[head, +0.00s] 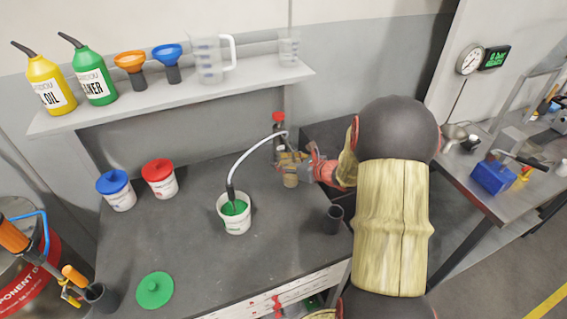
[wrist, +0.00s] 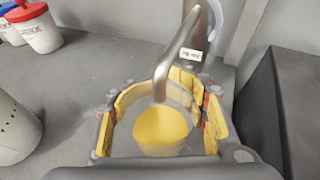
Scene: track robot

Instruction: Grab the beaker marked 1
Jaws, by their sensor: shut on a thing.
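My gripper (head: 288,160) is at the back right of the grey workbench, beside a dispenser with a red top (head: 279,120). In the wrist view my gripper (wrist: 163,105) has its yellow-padded fingers closed around a small clear beaker with yellow contents (wrist: 161,132). The beaker also shows below the fingers in the head view (head: 290,181). A bent metal spout (wrist: 172,60) passes over the beaker's mouth. No number on the held beaker is readable. Another small clear beaker (head: 289,47) stands on the shelf, its marking too small to read.
A white tub with green contents (head: 236,221) and a hose stands left of my gripper. A dark cup (head: 333,219) is near the front edge. Blue-lidded (head: 116,190) and red-lidded (head: 160,179) tubs stand left. The shelf (head: 180,97) holds bottles, funnels and a jug.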

